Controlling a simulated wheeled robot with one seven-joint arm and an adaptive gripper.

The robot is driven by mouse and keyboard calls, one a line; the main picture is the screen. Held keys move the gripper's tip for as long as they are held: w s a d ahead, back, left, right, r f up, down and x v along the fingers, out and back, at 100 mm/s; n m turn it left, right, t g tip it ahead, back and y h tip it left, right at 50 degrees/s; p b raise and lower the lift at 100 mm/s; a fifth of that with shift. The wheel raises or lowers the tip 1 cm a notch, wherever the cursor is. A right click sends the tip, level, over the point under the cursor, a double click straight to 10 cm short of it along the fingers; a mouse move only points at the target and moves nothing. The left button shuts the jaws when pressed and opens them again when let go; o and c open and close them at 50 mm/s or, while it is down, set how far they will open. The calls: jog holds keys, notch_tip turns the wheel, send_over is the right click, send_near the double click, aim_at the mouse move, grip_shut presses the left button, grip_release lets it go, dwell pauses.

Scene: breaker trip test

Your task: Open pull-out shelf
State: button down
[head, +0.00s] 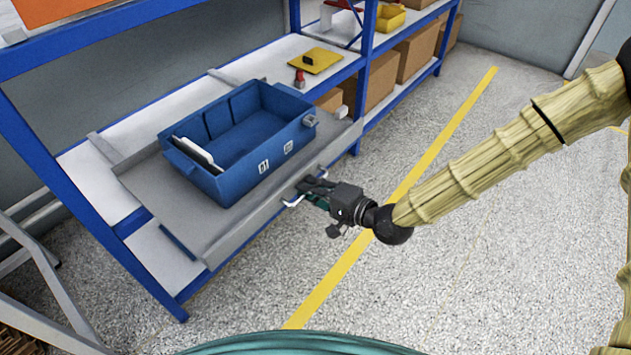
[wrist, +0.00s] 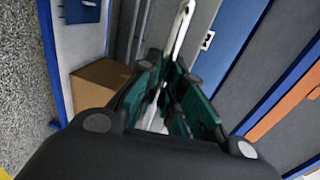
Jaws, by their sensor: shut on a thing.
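The grey pull-out shelf (head: 222,237) is part of the blue-framed rack and juts out toward the aisle past the rack's front. A white bar handle (head: 293,201) sits on its front edge. My gripper (head: 312,188) is at that front edge, its fingers shut on the handle. In the wrist view the white handle (wrist: 181,32) runs down between the green finger pads of my gripper (wrist: 165,95). The exact grip spot is partly hidden by the fingers. A blue bin (head: 240,140) rests on the pull-out shelf, with a white item inside it.
The rack's blue post (head: 366,75) and white fixed shelf (head: 180,115) stand behind. A yellow tray (head: 315,60) lies on the fixed shelf. Cardboard boxes (head: 415,52) sit lower right. The speckled floor (head: 420,270) with a yellow line (head: 420,150) is clear.

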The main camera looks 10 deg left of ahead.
jog(key=shift+s+d, duration=0.25)
jog(key=c, duration=1.8)
grip_release()
jog(key=shift+d, duration=0.15)
jog(key=v, duration=1.1)
jog(key=shift+s+d, duration=0.2)
jog(key=shift+d, duration=0.1)
jog(key=shift+f, duration=0.1)
